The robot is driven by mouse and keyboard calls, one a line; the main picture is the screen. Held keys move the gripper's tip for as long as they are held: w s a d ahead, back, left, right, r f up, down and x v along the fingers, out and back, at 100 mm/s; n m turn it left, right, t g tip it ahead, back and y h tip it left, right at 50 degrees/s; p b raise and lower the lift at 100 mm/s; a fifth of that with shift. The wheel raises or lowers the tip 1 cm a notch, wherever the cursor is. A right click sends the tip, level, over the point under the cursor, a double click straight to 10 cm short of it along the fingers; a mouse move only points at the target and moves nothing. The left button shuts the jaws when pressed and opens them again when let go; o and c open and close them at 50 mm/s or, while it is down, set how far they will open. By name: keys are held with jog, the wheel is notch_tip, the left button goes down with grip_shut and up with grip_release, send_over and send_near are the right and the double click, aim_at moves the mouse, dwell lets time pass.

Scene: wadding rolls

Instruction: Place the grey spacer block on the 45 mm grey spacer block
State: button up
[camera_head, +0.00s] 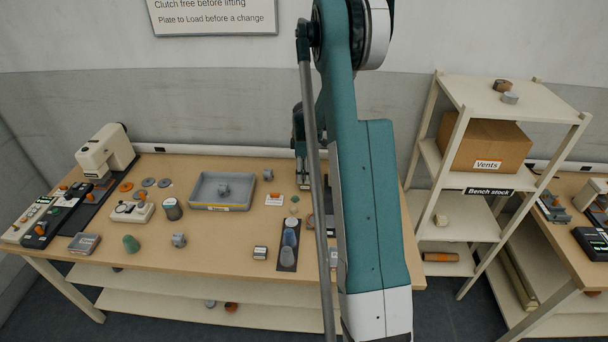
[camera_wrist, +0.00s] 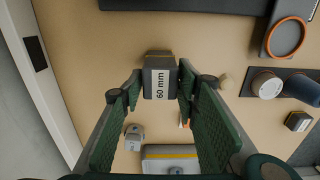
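A grey block labelled "60 mm" (camera_wrist: 160,82) with a yellow-orange stripe sits between the fingertips of my gripper (camera_wrist: 160,90) in the wrist view. The green pads stand close along both its sides; whether they touch it is unclear. In the head view my gripper (camera_head: 303,178) is low over the back of the bench, partly behind my arm. A small grey block (camera_head: 268,174) stands left of it, also in the wrist view (camera_wrist: 133,135). No 45 mm label is readable.
The grey tray (camera_head: 205,207) is left of my gripper. Cups stand on a dark mat (camera_head: 288,266) nearer the front, with a silver block (camera_head: 260,253) beside them. A white card with an orange piece (camera_head: 275,199) lies close by. A shelf rack (camera_head: 484,189) stands at right.

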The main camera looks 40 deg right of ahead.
jog(key=shift+o, duration=0.8)
jog(key=shift+r, duration=0.15)
jog(key=shift+r, duration=0.1)
notch_tip(320, 180, up, 12)
jog(key=shift+p, duration=0.3)
jog(key=shift+a, duration=0.1)
dwell(0.4)
